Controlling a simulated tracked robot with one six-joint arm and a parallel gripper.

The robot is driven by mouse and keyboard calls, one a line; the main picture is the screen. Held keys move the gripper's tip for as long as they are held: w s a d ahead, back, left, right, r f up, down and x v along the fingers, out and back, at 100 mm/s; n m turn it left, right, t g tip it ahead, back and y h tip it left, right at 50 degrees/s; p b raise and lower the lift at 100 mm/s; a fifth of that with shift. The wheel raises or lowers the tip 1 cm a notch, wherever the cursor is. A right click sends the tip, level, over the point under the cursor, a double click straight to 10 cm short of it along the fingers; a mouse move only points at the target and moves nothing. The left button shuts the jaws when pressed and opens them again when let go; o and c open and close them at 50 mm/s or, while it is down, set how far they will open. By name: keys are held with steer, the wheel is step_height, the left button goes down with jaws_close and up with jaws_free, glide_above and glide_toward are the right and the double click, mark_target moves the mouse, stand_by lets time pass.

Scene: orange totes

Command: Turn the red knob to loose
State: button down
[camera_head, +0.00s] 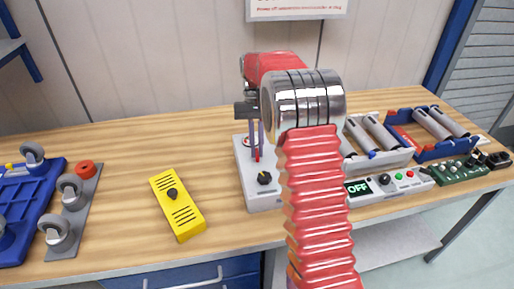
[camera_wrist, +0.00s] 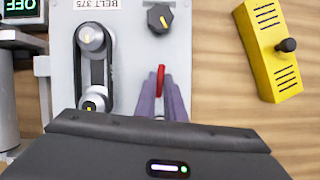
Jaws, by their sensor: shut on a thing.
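The red knob (camera_wrist: 160,78) is a narrow red piece on a light grey panel (camera_wrist: 135,55) labelled BELT 375. It stands lengthwise in the wrist view, between the two purple fingers of my gripper (camera_wrist: 161,92). My gripper is shut on it. In the head view, a sliver of the red knob (camera_head: 257,156) shows below my fingers (camera_head: 256,138). My arm hides the panel's right part there. A black dial (camera_wrist: 160,18) with a yellow mark sits on the panel beyond the knob. Two pulleys, an upper one (camera_wrist: 91,38) and a lower one (camera_wrist: 95,103), carry a black belt to the left.
A yellow box (camera_head: 177,205) with a black knob lies left of the panel. A grey plate with casters (camera_head: 78,222) and a blue tray (camera_head: 22,215) are far left. A controller reading OFF (camera_head: 358,188) and roller frames (camera_head: 400,157) are right. Bare wood lies behind the yellow box.

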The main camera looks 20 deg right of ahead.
steer(key=shift+w+n, duration=0.1)
steer(key=shift+n, duration=0.6)
steer(key=shift+r+h, duration=0.1)
steer(key=shift+h, duration=0.2)
steer(key=c, duration=1.8)
jaws_free()
steer(key=shift+c, duration=0.2)
steer(key=v, duration=1.1)
steer(key=shift+w+r, duration=0.2)
steer(key=shift+r, duration=0.1)
